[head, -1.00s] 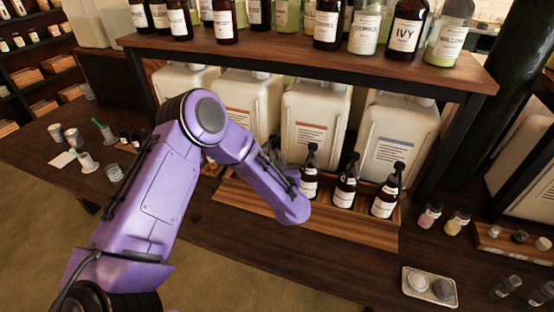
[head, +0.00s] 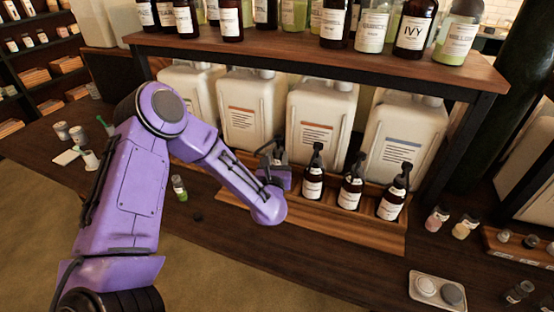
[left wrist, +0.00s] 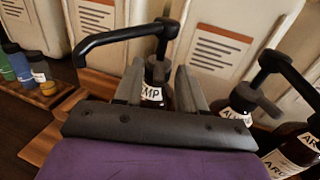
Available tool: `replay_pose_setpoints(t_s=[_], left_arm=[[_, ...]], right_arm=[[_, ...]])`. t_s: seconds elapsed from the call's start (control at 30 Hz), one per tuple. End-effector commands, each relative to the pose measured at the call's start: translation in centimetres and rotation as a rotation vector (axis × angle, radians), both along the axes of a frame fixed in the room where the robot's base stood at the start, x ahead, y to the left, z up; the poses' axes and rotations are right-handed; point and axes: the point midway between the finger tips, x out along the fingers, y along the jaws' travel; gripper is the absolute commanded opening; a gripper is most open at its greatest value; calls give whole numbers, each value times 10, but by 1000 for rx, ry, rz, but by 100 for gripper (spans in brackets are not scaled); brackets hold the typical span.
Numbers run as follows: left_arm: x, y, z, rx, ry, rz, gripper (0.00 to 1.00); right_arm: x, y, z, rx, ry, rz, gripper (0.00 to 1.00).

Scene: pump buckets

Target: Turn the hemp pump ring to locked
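The hemp pump bottle shows in the left wrist view, with a black pump head and a spout (left wrist: 112,38) pointing left. Its dark ring (left wrist: 158,70) sits above a white label (left wrist: 152,93) whose visible letters end in "MP". My left gripper (left wrist: 160,82) has its fingers apart, one on each side of the bottle's neck. I cannot tell whether either finger touches the ring. In the head view my left gripper (head: 274,166) is at the left end of the bottle row and mostly hides the hemp bottle. My right gripper is not in view.
Three amber pump bottles (head: 350,188) stand to the right in a wooden tray (head: 325,218). Large white canisters (head: 318,122) stand close behind. A shelf (head: 330,58) with many bottles hangs above. The table front is mostly clear.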

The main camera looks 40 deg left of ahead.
Motion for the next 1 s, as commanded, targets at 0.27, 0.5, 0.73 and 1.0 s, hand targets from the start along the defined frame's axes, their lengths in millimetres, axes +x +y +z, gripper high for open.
replay_pose_setpoints(t_s=[0.27, 0.5, 0.73, 1.0], left_arm=[[-3, -2, -1, 0, 0, 0, 39], [-45, -26, -4, -1, 0, -3, 39], [-84, -47, -2, 0, 0, -3, 39], [-93, -51, 0, 0, -1, 0, 39]], right_arm=[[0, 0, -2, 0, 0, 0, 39], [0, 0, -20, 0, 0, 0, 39], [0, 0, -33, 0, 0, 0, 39], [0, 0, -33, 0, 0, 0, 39]])
